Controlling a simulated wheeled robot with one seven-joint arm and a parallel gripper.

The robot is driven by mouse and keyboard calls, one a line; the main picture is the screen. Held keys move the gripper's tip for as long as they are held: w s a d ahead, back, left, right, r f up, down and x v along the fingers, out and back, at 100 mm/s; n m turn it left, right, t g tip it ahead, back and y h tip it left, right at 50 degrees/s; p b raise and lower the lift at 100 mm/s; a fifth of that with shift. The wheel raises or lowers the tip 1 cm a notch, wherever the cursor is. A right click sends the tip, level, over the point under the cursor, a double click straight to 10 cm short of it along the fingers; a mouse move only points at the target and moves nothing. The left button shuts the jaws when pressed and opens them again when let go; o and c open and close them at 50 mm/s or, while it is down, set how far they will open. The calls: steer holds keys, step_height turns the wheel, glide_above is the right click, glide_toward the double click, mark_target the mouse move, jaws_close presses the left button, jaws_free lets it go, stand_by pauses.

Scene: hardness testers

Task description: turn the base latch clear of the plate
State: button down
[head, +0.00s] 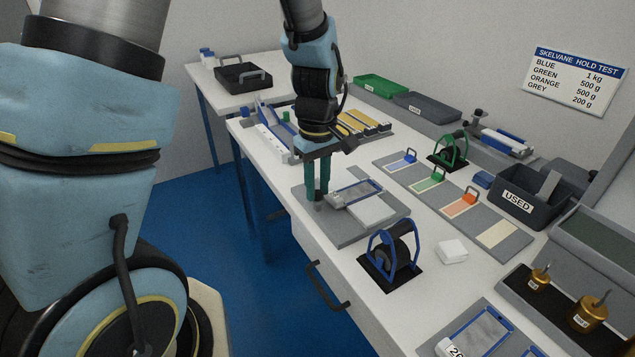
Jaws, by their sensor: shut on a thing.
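My gripper (318,196) points straight down at the left side of a grey base (349,236) on the white table. Its two green fingers are shut on a small dark piece beside the plate, which appears to be the base latch (319,204). The fingers hide most of it, so its angle cannot be told. The grey plate (357,192) with a blue edge lies on the base just right of the fingers. A pale block (371,211) lies in front of the plate. Whether the latch overlaps the plate cannot be told.
A blue-framed tester (392,258) stands on a black mat in front of the base. A green-framed tester (448,151), colour-marked panels (430,181) and a dark USED bin (531,193) are to the right. A white block (452,251) lies nearby. Yellow-topped bars stand behind my gripper.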

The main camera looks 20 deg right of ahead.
mark_target(317, 192)
steer(key=shift+n, duration=0.8)
steer(key=shift+p, duration=0.3)
steer(key=c, duration=0.7)
jaws_free()
steer(key=shift+o, duration=0.2)
step_height(317, 192, up, 11)
steer(key=shift+b, duration=0.4)
steer(key=shift+f, duration=0.1)
steer(key=a+f+m, duration=0.1)
steer(key=a+m, duration=0.2)
steer(key=a, duration=0.9)
steer(key=w+a+f+m+t, duration=0.1)
steer(key=a+f+m, duration=0.1)
steer(key=a, duration=1.1)
steer(key=shift+w+f+m+t, duration=0.2)
steer(key=shift+f+m+t, duration=0.1)
steer(key=shift+m, duration=0.2)
